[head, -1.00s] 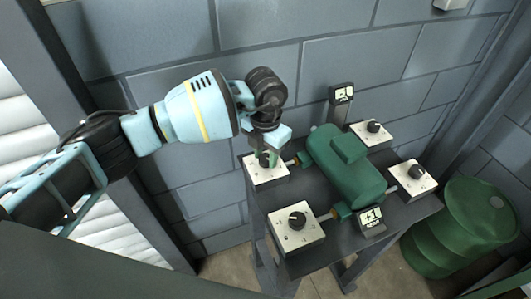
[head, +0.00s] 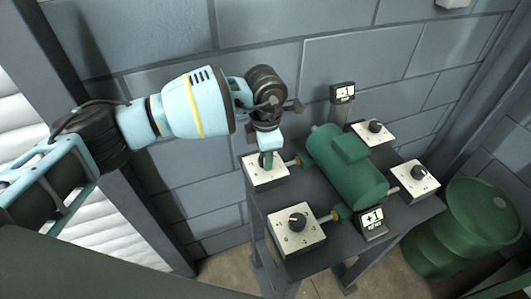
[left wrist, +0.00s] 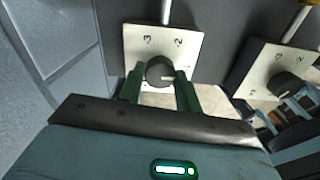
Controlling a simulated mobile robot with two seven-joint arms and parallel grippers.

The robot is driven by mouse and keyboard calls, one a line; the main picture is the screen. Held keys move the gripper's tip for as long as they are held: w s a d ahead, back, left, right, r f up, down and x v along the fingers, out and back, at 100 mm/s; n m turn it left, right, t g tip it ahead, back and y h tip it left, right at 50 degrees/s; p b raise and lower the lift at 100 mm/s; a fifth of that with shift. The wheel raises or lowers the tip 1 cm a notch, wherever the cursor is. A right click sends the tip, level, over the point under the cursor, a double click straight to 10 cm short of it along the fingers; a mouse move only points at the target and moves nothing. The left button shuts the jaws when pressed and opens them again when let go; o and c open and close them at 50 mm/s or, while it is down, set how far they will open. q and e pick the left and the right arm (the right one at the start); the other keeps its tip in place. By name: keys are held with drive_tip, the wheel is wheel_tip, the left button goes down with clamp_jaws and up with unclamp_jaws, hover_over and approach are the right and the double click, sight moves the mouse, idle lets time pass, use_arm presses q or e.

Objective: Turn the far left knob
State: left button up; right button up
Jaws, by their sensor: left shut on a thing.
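The far left knob is dark and round, on a white numbered plate (head: 257,177) at the left end of the table. In the left wrist view the knob (left wrist: 160,70) sits between my two green fingers, on its plate (left wrist: 150,42). My left gripper (head: 266,160) comes down from above and is shut on this knob; it also shows in the left wrist view (left wrist: 161,82). In the head view the fingers hide most of the knob. My right gripper is not in view.
A green casing (head: 347,170) lies mid-table, with a near left knob (head: 297,221), a far right knob (head: 375,127) and a near right knob (head: 418,172) around it. Small displays read -1 (head: 344,93) and +1 (head: 373,217). A green barrel (head: 480,215) stands right.

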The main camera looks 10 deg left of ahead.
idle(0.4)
use_arm(q)
drive_tip(key=o, duration=1)
drive_tip(key=shift+r, duration=0.1)
wheel_tip(320, 180, up, 8)
drive_tip(key=shift+f, duration=0.15)
